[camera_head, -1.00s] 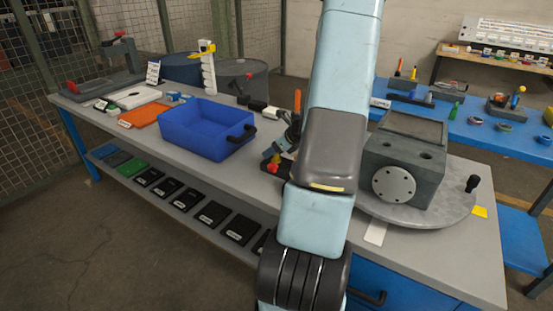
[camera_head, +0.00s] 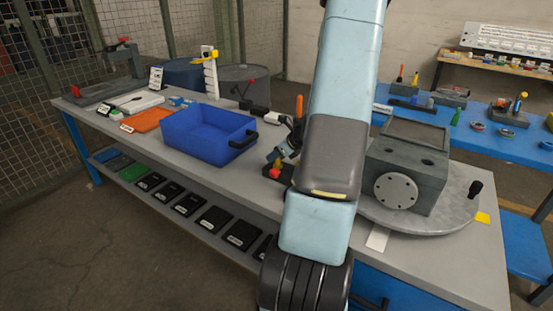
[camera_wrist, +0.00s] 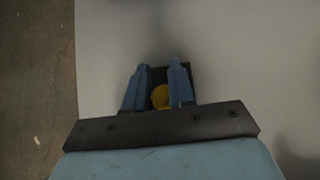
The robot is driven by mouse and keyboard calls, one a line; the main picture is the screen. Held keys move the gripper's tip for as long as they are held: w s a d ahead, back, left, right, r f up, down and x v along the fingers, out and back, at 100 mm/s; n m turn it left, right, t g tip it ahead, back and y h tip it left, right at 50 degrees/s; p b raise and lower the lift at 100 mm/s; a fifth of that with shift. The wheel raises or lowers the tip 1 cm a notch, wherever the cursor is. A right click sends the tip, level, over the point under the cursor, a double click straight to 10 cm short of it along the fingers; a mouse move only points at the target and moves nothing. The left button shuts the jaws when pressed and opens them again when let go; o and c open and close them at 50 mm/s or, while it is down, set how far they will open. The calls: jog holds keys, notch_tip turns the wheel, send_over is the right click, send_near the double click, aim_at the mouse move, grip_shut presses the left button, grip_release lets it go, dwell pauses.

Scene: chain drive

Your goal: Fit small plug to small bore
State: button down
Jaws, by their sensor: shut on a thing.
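My gripper (camera_head: 276,160) reaches down over a small dark holder (camera_head: 284,175), mostly behind my arm in the head view. Red and yellow pieces show at its tips there. In the wrist view my gripper (camera_wrist: 160,82) has its two blue fingers closed around a yellow plug (camera_wrist: 160,97), with a dark block (camera_wrist: 183,72) beneath. I cannot tell whether the plug still touches the holder. Which hole is the small bore is unclear.
A blue bin (camera_head: 205,135) stands left of my gripper. An orange-handled tool (camera_head: 299,106) stands upright behind it. The round plate (camera_head: 450,215) has a black knob (camera_head: 475,189). Bench top between bin and my arm is mostly clear.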

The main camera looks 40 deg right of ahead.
aim_at(275, 164)
jog(key=shift+r, duration=0.4)
notch_tip(275, 164, up, 2)
jog(key=shift+r, duration=0.15)
jog(key=s+d+r+m+h, duration=0.1)
jog(key=s+d+r, duration=0.4)
jog(key=s, duration=0.5)
jog(key=s+d+r+m+h, duration=0.2)
jog(key=s+d+r, duration=0.4)
jog(key=s+r, duration=0.4)
jog(key=s+d+r+m+h, duration=0.1)
jog(key=s+d+r+m, duration=0.2)
jog(key=s+d+r, duration=0.3)
jog(key=s+r, duration=0.2)
jog(key=s, duration=0.3)
jog(key=shift+d+h, duration=0.2)
jog(key=shift+h, duration=0.2)
jog(key=shift+s+f, duration=0.1)
jog(key=shift+f, duration=2.75)
jog(key=shift+f, duration=1.95)
